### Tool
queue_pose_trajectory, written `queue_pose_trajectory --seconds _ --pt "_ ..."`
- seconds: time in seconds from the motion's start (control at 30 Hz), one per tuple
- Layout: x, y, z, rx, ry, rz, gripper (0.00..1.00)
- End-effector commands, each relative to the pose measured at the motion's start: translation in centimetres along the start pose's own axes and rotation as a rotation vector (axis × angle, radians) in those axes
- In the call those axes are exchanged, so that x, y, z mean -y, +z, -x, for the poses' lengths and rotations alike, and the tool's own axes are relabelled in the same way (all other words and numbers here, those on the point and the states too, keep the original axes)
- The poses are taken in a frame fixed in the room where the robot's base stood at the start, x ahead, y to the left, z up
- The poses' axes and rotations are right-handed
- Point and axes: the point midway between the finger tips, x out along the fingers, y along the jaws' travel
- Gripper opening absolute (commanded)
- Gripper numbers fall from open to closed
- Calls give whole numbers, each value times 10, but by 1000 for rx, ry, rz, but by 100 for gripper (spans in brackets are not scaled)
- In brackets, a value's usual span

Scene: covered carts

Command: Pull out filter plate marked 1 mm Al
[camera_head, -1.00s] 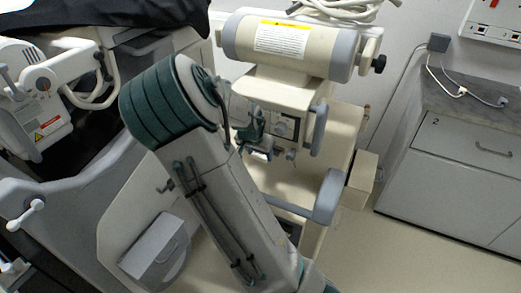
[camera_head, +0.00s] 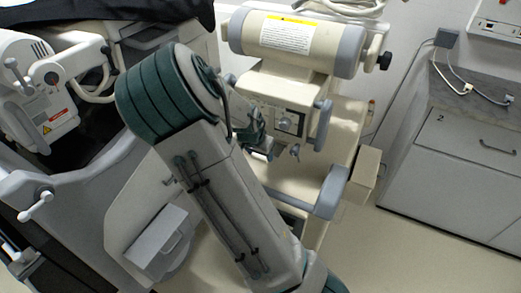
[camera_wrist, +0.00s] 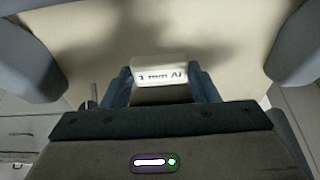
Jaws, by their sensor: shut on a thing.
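The filter plate (camera_wrist: 160,76) shows in the wrist view as a pale tab marked "1 mm Al". My gripper (camera_wrist: 166,84) has a finger on each side of the tab and is shut on it. In the head view, my gripper (camera_head: 260,145) is largely hidden behind my own arm, close to the front of the cream X-ray head unit (camera_head: 285,92). The plate cannot be made out in the head view. Whether the plate is still inside its slot cannot be told.
A cream cylinder (camera_head: 297,38) with a yellow warning label tops the unit. A grey-ended arm (camera_head: 330,190) sticks out below it. A grey cabinet (camera_head: 455,170) stands at the right, with clear floor (camera_head: 420,250) before it. Another machine (camera_head: 40,90) is at the left.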

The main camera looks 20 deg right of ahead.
Motion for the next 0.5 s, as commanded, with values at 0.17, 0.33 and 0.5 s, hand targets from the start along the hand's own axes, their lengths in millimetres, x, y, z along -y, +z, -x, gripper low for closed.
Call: queue_pose_trajectory --seconds 0.17,0.33,0.5 --pt "0 5 3 -1 -1 1 28" --pt "0 10 5 0 0 0 28" --pt "0 14 7 0 0 0 28"
